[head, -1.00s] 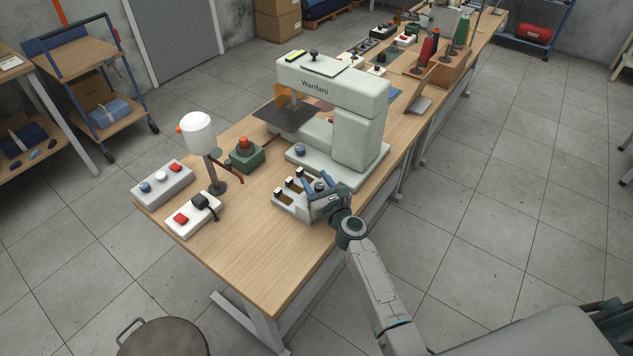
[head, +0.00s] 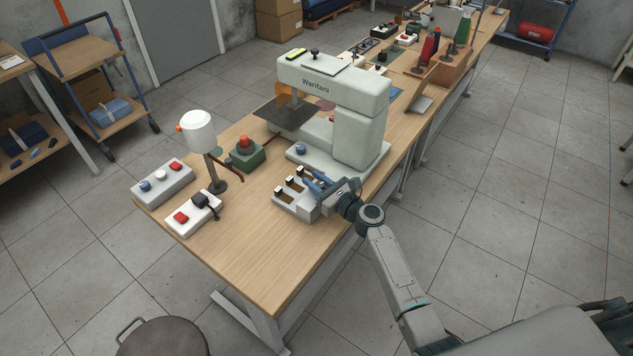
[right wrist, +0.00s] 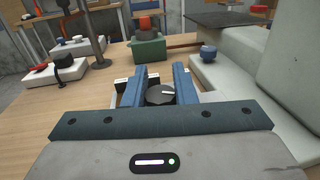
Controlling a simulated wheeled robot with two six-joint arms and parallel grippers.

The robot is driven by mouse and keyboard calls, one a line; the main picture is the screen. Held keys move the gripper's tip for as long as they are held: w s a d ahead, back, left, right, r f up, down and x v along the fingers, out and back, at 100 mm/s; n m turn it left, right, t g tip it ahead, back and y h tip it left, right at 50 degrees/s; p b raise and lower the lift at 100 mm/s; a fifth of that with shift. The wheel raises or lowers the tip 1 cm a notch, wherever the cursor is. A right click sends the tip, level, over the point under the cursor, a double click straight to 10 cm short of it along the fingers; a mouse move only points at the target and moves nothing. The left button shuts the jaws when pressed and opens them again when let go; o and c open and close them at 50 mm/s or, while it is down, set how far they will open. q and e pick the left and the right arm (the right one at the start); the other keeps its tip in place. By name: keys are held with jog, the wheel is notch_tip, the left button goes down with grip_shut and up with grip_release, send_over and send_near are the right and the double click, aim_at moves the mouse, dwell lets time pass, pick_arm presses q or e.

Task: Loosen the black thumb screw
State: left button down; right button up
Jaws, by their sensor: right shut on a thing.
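A black thumb screw (right wrist: 160,94) with a white mark on top sits between the blue fingers of my right gripper (right wrist: 157,88) in the right wrist view. The fingers stand on either side of it and are shut on it. In the head view my right gripper (head: 315,184) is at the right end of the white switch block (head: 287,203), and the screw is hidden there behind the fingers. My left gripper is not in view.
A pale machine (head: 359,131) stands just behind the switch block. A green box with a red button (head: 245,155), a white lamp (head: 198,133) and two control boxes are to the left. The front of the wooden table (head: 248,258) is clear.

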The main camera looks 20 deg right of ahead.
jog(key=shift+n+g+y, duration=0.4)
jog(key=shift+y, duration=0.1)
jog(key=o, duration=1)
jog(key=b+v, duration=0.2)
jog(key=v, duration=0.8)
jog(key=shift+f+b, duration=0.15)
jog(key=shift+b, duration=0.15)
jog(key=shift+s+d, duration=0.15)
jog(key=shift+s, duration=0.25)
